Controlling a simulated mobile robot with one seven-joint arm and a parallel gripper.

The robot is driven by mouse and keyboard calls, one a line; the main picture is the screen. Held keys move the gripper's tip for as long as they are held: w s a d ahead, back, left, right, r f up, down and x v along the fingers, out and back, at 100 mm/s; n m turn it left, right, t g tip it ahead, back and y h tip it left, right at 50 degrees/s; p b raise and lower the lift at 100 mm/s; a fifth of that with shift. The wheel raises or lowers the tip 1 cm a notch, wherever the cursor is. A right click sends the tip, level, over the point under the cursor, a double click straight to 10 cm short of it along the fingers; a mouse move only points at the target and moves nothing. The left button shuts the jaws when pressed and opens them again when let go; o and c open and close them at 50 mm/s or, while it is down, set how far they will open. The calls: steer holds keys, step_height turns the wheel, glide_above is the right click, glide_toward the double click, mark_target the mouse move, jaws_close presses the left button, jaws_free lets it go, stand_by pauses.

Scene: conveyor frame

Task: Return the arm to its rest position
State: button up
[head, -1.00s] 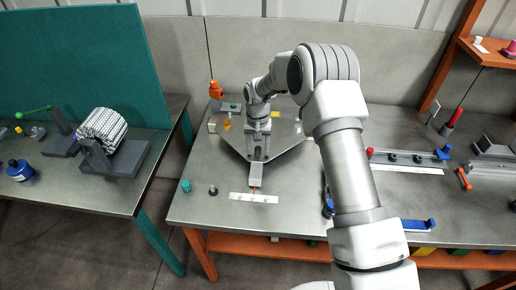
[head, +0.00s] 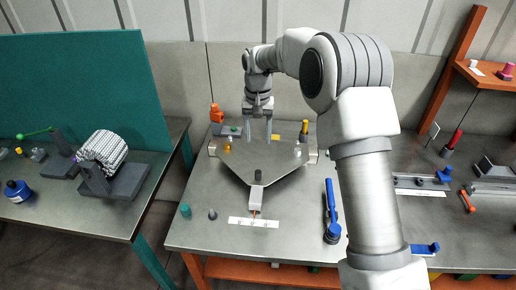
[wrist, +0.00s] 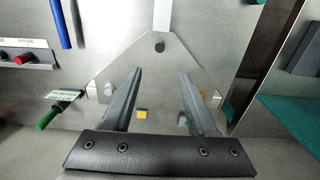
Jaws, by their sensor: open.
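My gripper (head: 257,128) is open and empty in the head view, with its fingers pointing down above the back part of a grey angular plate (head: 262,172) on the metal table. My arm arches from the front right up and over to it. In the wrist view the two fingers of my gripper (wrist: 160,90) stand wide apart, and nothing is between their tips but the plate's surface (wrist: 158,75) some way below. A small yellow block (head: 275,137) is at the back of the plate; it also shows in the wrist view (wrist: 142,113).
An orange item (head: 216,114) stands at the plate's back left and a yellow-topped post (head: 303,130) at its right. A blue-handled tool (head: 331,210) lies right of the plate. A white scale strip (head: 254,223) lies in front. A side table (head: 80,210) with a ribbed roller stands left.

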steer(key=shift+r, duration=0.7)
steer(key=s+d+r+t, duration=0.3)
steer(key=s+d+r, duration=0.9)
steer(key=s+r, duration=0.3)
steer(key=s+d+t, duration=0.1)
steer(key=s+d, duration=0.2)
steer(key=s, duration=0.6)
steer(key=s+d+t, duration=0.1)
steer(key=s+d, duration=0.2)
steer(key=s, duration=0.6)
steer(key=shift+s+d+f+t, duration=0.2)
steer(key=shift+d+t, duration=0.1)
steer(key=shift+d, duration=0.1)
